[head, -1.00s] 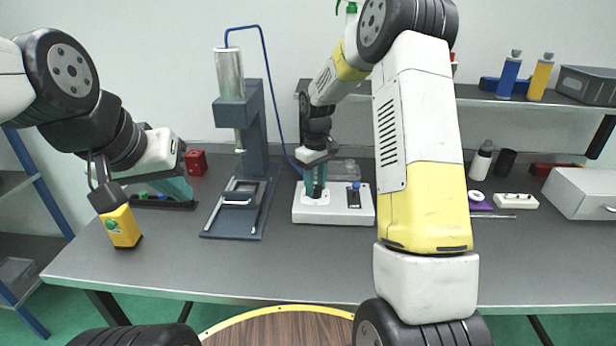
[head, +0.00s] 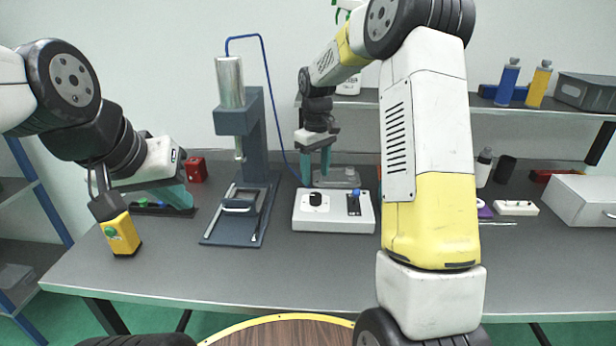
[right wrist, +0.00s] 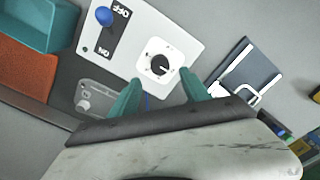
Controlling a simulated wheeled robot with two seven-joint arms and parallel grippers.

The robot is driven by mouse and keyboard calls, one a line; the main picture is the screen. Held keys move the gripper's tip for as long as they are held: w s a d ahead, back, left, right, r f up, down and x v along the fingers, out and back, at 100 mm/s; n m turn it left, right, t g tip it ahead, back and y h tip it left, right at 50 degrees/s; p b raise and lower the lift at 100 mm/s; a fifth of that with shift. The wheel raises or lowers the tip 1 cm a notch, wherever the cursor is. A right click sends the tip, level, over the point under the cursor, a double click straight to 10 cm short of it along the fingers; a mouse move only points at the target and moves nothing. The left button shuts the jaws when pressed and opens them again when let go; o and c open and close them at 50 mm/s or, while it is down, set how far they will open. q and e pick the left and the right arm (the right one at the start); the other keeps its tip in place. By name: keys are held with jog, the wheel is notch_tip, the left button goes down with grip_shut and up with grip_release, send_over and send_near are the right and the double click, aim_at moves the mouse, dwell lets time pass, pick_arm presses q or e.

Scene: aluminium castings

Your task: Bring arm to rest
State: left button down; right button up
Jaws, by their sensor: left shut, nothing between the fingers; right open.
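My right gripper (head: 316,177) is open and empty, raised above and behind the white control box (head: 334,224) in the head view. Its teal fingers show apart in the right wrist view (right wrist: 160,92). The box carries a black rotary knob (head: 315,199) and a switch with a blue-tipped lever (head: 355,193). In the right wrist view the knob (right wrist: 158,66) lies beyond the fingertips, clear of them, and the blue lever (right wrist: 104,16) stands near the OFF marking. My left gripper (head: 182,198) is shut and empty over a dark tray at the left of the table.
A blue-grey press (head: 250,150) with a metal cylinder stands left of the box. A red block (head: 195,170) is behind my left gripper. A grey casing (head: 583,197) stands far right. The table's front is clear.

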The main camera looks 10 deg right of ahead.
jog(key=shift+r, duration=0.4)
jog(key=s+d+r+m+t+y, duration=0.1)
jog(key=s+d+r+m+t, duration=0.15)
jog(key=s+r, duration=1.05)
jog(key=s+m+t+y, duration=0.1)
jog(key=s+m+t, duration=0.2)
jog(key=s, duration=1.3)
jog(key=shift+a+m+t, duration=0.35)
jog(key=shift+a, duration=0.1)
